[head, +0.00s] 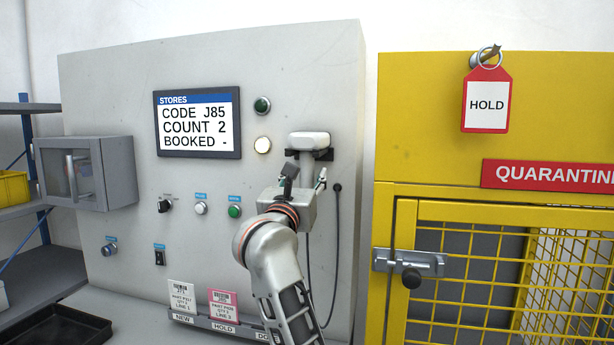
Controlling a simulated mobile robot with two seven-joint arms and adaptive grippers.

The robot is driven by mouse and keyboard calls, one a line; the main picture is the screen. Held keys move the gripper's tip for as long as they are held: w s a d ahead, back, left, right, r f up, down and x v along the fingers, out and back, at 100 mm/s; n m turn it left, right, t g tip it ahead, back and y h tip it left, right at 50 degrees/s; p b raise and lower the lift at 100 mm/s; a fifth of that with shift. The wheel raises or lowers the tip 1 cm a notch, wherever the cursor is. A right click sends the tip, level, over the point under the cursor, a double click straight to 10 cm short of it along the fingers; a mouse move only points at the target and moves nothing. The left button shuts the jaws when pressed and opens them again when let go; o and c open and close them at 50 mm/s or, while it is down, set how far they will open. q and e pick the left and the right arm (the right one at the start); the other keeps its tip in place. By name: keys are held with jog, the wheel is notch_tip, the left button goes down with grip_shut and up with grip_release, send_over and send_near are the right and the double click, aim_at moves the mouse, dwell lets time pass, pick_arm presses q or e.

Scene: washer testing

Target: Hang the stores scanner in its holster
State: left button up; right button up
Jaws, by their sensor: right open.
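The stores scanner (308,139) has a white head and sits at the dark holster (325,155) on the right part of the grey panel. Its head rests above the holster's arms, and its lower part is partly hidden by my gripper. My right gripper (305,174) is just below the holster with its fingers apart, one on each side of the scanner's lower part. Whether a finger touches the scanner cannot be told. A dark cable (337,230) hangs from a round socket at the right. My left gripper is out of view.
The panel carries a screen (199,125) reading CODE J85, COUNT 2, BOOKED -. Lamps, knobs and buttons (235,211) lie left of my gripper. Tags (223,303) stand in a rack below. A yellow quarantine cage (440,140) with a red HOLD tag (487,98) stands at right.

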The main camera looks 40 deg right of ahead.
jog(key=v, duration=1.1)
jog(key=shift+f, duration=0.1)
